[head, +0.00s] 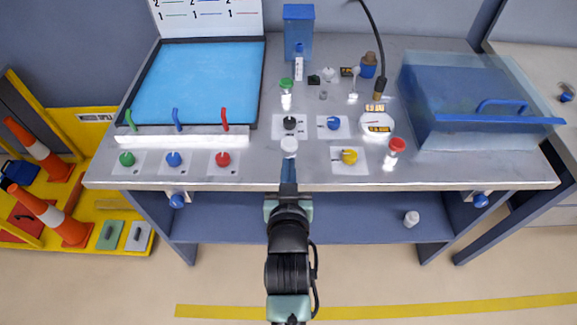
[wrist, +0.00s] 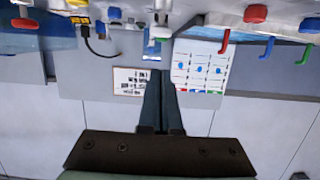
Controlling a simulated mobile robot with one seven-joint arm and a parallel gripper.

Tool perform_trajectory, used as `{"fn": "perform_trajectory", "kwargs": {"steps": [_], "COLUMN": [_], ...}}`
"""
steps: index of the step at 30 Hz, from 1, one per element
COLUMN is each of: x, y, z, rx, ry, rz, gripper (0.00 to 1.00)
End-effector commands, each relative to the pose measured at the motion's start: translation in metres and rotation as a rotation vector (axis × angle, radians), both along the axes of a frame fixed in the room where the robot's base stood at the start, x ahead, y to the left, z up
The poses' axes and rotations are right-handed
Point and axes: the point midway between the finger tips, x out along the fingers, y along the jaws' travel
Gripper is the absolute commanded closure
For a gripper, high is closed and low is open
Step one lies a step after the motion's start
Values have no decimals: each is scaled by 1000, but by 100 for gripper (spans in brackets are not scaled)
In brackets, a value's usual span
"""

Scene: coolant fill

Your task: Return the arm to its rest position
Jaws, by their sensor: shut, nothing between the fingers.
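My arm reaches up from the bottom of the head view toward the front edge of the workbench (head: 450,170). My gripper (head: 288,172) is at its end, by that edge, just below a white-topped item (head: 289,146). Whether the two touch cannot be told. In the wrist view my gripper's (wrist: 162,80) two dark fingers lie together with nothing between them.
Coloured knobs, including a yellow one (head: 349,156), and a red-capped bottle (head: 394,150) stand near my gripper. A blue tray (head: 259,90) with coloured levers is at left. A clear hood (head: 470,100) is at right. The floor in front is open.

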Motion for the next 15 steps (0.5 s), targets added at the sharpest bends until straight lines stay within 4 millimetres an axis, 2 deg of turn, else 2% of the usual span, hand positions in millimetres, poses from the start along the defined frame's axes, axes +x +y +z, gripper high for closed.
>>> {"fn": "perform_trajectory", "kwargs": {"steps": [12,14,15], "x": [1,4,7], "y": [0,0,1], "z": [1,10,21], "rx": [0,1,2], "ry": [-2,-18,-36], "rz": [0,0,0], "gripper": [100,100,100]}}
